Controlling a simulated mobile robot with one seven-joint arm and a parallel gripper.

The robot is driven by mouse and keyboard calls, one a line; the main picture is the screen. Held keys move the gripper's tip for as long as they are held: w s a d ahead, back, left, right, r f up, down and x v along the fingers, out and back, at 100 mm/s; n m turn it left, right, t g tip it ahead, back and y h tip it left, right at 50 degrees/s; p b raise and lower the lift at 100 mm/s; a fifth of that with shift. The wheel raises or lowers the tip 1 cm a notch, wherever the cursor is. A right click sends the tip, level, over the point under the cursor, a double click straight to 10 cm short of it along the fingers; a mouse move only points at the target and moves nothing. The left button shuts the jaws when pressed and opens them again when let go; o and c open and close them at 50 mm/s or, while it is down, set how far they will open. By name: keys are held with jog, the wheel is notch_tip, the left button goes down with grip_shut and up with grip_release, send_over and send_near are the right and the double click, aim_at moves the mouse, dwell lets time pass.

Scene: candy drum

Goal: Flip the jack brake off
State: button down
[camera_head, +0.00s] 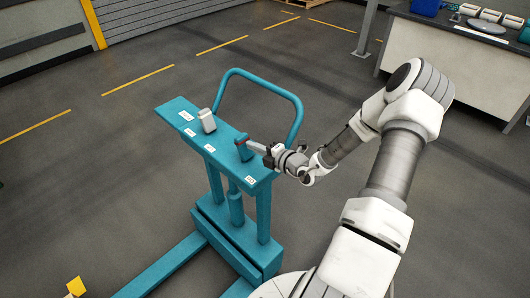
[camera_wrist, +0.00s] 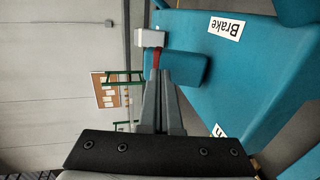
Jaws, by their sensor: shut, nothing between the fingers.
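The jack (camera_head: 228,240) is a teal frame with a sloped control panel on top. Two levers stand on the panel: a white one (camera_head: 207,121) and a teal one with a red part (camera_head: 243,150). In the wrist view, a label reading "Brake" (camera_wrist: 225,25) lies upside down on the panel. The red part (camera_wrist: 156,56) shows beside the teal lever (camera_wrist: 184,70), with the white lever (camera_wrist: 149,38) beyond. My gripper (camera_head: 252,145) is shut and empty, its tips right at the teal and red lever. I cannot tell whether they touch it.
A teal hoop handle (camera_head: 262,75) rises behind the panel. A second label (camera_wrist: 219,130) is partly hidden. A workbench (camera_head: 460,60) with items stands at the back right. A yellow object (camera_head: 76,286) is at the lower left. The floor around the jack is mostly clear.

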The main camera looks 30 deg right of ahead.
jog(key=shift+w+a+r+p, duration=0.15)
jog(key=shift+w+r+p, duration=0.05)
jog(key=shift+w+p, duration=0.25)
jog(key=shift+w+a+p, duration=0.1)
jog(key=shift+w+p, duration=0.2)
jog(key=shift+p, duration=0.15)
jog(key=shift+w, duration=0.15)
jog(key=shift+r, duration=0.1)
jog(key=shift+s+r+p, duration=0.2)
jog(key=shift+s+p, duration=0.15)
jog(key=shift+p, duration=0.15)
jog(key=r+p+v, duration=0.1)
jog(key=v, duration=1.2)
jog(key=shift+r, duration=0.15)
